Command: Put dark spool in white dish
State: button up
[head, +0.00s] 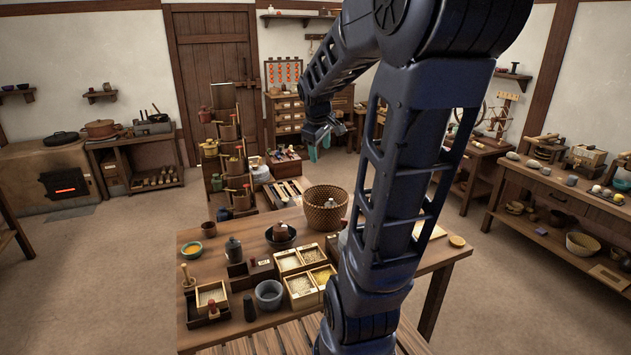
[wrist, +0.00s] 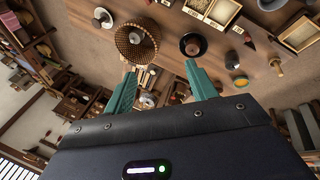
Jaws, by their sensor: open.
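My gripper (head: 326,138) hangs high in the air behind the table in the head view. Its two teal fingers show in the wrist view (wrist: 161,72), spread apart with nothing held between them. I cannot make out a dark spool for certain in either view. A small dark upright piece (head: 249,308) stands on the table left of a grey stone bowl, but its shape is too small to name. I cannot pick out a white dish either; my arm hides part of the table's right side.
The table (head: 220,262) holds a woven basket (head: 325,208), a dark bowl (head: 281,236), a grey stone bowl (head: 268,294) and several grain boxes (head: 301,289). The basket also shows in the wrist view (wrist: 137,52). A side bench (head: 560,229) stands at right, with open floor between.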

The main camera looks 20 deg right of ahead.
jog(key=s+a+m+y, duration=0.1)
jog(key=s+a+m, duration=0.2)
jog(key=s, duration=0.6)
jog(key=s+a+f+m+y, duration=0.1)
jog(key=s+a+m, duration=0.2)
jog(key=s+a, duration=0.3)
jog(key=s, duration=0.3)
jog(key=shift+m+t, duration=0.4)
